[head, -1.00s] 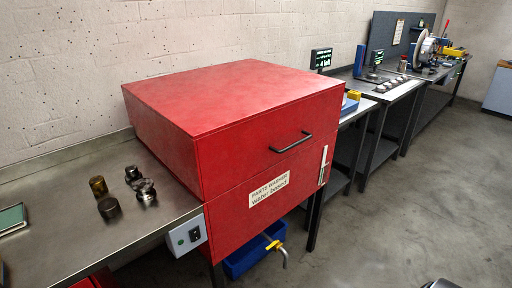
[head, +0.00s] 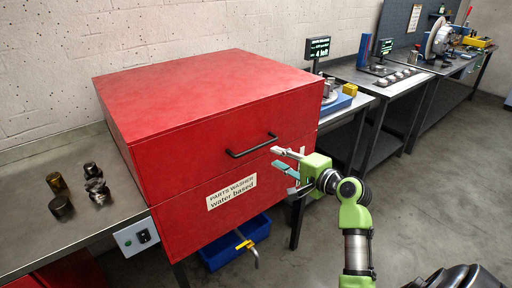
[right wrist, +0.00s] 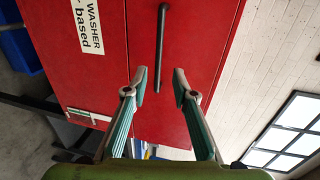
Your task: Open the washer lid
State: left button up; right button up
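The red parts washer (head: 190,150) stands on the left half of the head view with its lid (head: 200,90) down. A dark bar handle (head: 252,146) is on the lid's front face. In the right wrist view the handle (right wrist: 162,45) runs up and down, ahead of the fingers and between their lines. My right gripper (head: 283,168) is in front of the washer, just right of and below the handle. In the right wrist view my right gripper (right wrist: 159,88) has its fingers apart with nothing between them. It appears short of the handle. My left gripper is not in view.
Several small metal parts (head: 94,183) sit on the steel bench (head: 100,235) left of the washer. A control box (head: 136,236) and a blue bin (head: 235,243) are below. More benches with equipment run to the right. The floor at right is open.

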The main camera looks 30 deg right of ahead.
aim_at(257, 148)
jog(key=p+x, duration=0.1)
jog(key=x, duration=1.1)
jog(key=shift+d+f, duration=0.1)
jog(key=shift+d, duration=0.1)
jog(key=shift+c, duration=0.3)
grip_shut()
